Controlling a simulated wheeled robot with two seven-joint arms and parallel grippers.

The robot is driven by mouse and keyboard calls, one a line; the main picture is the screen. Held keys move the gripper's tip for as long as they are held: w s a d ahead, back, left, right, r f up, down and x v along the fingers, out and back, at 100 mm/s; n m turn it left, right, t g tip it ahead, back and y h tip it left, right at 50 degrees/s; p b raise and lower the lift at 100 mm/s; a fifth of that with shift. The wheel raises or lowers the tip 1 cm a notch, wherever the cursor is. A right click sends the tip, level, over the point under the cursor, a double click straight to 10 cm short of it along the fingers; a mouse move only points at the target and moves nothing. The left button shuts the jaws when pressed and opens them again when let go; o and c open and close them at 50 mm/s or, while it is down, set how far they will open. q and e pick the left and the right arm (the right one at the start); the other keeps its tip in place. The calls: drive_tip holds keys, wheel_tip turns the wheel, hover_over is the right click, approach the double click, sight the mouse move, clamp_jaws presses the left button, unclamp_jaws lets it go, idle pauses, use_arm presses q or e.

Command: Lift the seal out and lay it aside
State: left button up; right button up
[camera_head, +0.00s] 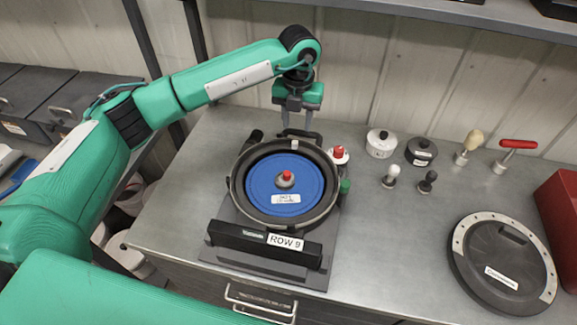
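The seed meter stands on the bench in a dark stand with a "ROW 9" label (285,241). A blue disc (262,184) with a red-tipped hub (286,176) lies in its round housing. A dark ring (236,187) runs round the disc; I cannot tell the seal apart from the housing rim. My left gripper (299,119) points down just behind the meter, near its back edge. Its fingers look spread with nothing between them. My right gripper is not in view.
A round black cover (480,265) lies at the right, by a red box (562,215). Two small pots (381,144) (420,152) and several knobbed tools (468,146) stand at the back right. Bare bench (390,235) lies between meter and cover. A shelf overhangs the back.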

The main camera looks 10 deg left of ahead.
sight(295, 143)
use_arm(q)
drive_tip(key=shift+s+f+p, duration=0.3)
drive_tip(key=shift+f+p, duration=0.15)
drive_tip(key=shift+f, duration=0.2)
drive_tip(key=f+p, duration=0.1)
drive_tip(key=f, duration=0.1)
drive_tip(key=f+p, duration=0.1)
drive_tip(key=f, duration=0.1)
drive_tip(key=shift+s+a+f, duration=0.1)
drive_tip(key=shift+a+f, duration=0.1)
drive_tip(key=shift+f, duration=0.3)
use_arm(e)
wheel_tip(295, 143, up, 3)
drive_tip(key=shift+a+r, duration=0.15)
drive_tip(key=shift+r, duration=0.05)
use_arm(q)
drive_tip(key=shift+c, duration=0.9)
clamp_jaws()
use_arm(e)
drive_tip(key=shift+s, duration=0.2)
